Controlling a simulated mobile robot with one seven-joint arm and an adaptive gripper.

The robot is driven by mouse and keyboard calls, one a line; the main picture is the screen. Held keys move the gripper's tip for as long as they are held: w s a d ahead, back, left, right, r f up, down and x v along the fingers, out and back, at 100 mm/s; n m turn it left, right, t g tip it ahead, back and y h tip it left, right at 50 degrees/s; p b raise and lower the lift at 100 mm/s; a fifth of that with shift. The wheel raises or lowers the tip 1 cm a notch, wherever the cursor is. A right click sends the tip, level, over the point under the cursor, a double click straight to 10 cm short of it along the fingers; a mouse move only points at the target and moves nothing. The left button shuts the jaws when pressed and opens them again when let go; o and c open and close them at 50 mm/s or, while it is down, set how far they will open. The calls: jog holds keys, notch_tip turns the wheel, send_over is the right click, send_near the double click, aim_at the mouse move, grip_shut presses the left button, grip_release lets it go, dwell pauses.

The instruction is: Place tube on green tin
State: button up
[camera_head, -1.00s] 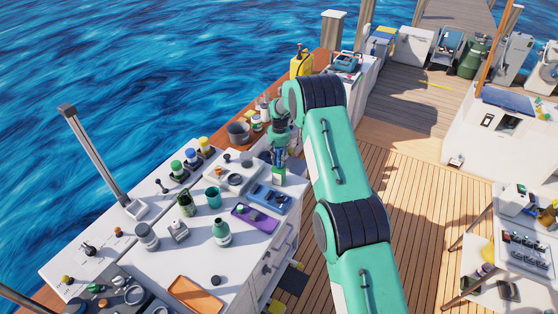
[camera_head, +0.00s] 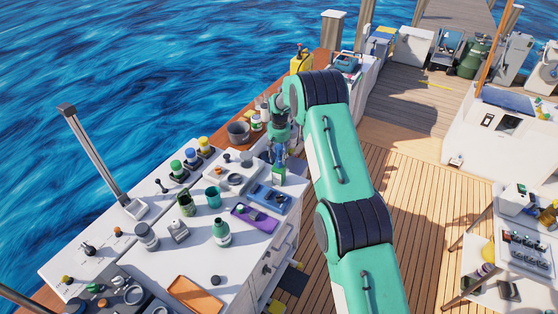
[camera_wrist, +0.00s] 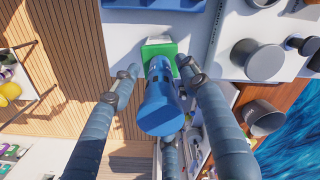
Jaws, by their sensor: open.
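The blue tube (camera_wrist: 160,105) stands between my gripper's fingers in the wrist view, with its round end toward the camera. Its far end meets the green tin (camera_wrist: 152,50), which has a pale face and sits at the counter's edge. Whether the tube rests fully on the tin is hard to tell. My gripper (camera_wrist: 163,84) is open, with a finger on each side of the tube and gaps showing. In the head view my gripper (camera_head: 279,156) is just above the green tin (camera_head: 279,174), and the tube is small and mostly hidden there.
A blue tray (camera_head: 268,197) and a purple tray (camera_head: 254,217) lie near the tin. A green bottle (camera_head: 221,232), a teal cup (camera_head: 213,196) and a grey bucket (camera_head: 238,131) stand on the left. Wooden deck lies open to the right of the counter.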

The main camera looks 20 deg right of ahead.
aim_at(279, 147)
notch_tip(279, 147, up, 10)
jog(key=shift+b, duration=0.65)
dwell(0.3)
